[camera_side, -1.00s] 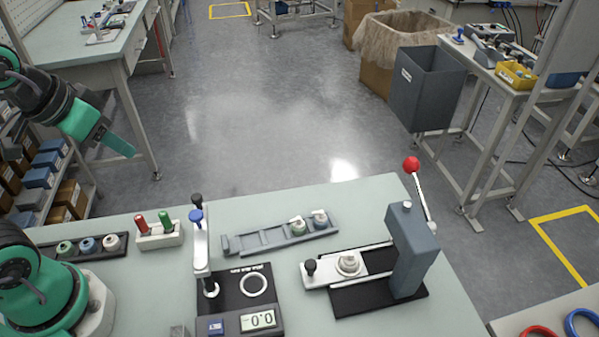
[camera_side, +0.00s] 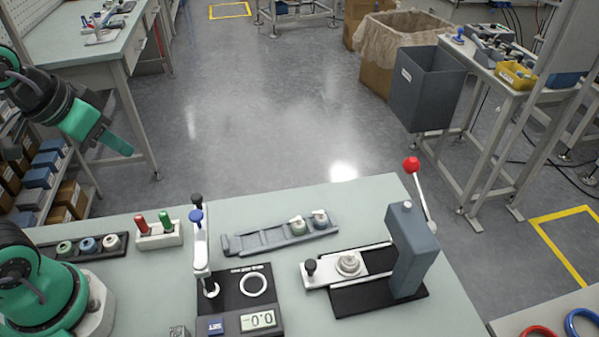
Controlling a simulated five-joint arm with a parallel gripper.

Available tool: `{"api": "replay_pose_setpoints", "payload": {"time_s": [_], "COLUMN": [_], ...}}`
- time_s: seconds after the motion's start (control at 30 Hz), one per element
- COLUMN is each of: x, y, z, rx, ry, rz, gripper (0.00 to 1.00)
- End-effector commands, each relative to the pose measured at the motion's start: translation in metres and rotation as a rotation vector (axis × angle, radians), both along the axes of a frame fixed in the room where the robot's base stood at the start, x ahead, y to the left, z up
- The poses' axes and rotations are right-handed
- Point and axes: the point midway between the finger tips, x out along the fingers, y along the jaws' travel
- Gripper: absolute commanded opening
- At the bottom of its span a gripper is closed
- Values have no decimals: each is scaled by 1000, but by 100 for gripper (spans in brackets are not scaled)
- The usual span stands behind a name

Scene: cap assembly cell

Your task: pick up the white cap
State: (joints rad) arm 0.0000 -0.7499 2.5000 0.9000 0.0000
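A white cap (camera_side: 111,243) sits in the right-hand place of a dark tray (camera_side: 40,249) at the left of the bench. A blue cap (camera_side: 88,246) and a green cap (camera_side: 65,248) sit beside it in the same tray. My gripper (camera_side: 122,146) is raised above and behind the tray, at the far left of the picture, well apart from the caps. Its green fingers point down and to the right. They overlap from this side, so I cannot tell if they are open.
A holder with red and green pegs (camera_side: 158,234) stands just right of the tray. A gauge with a display (camera_side: 258,320), a grey rail with two capped parts (camera_side: 269,238) and a lever press (camera_side: 411,250) stand further right. The bench's back left is clear.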

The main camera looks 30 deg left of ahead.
Motion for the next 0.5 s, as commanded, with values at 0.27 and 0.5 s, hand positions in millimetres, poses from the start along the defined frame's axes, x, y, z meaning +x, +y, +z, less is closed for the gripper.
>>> {"api": "replay_pose_setpoints", "payload": {"time_s": [0.27,0.5], "x": [2,20], "y": [-2,-14], "z": [1,10], "rx": [1,6], "ry": [4,38], "rz": [-8,-68], "gripper": [35,35]}}
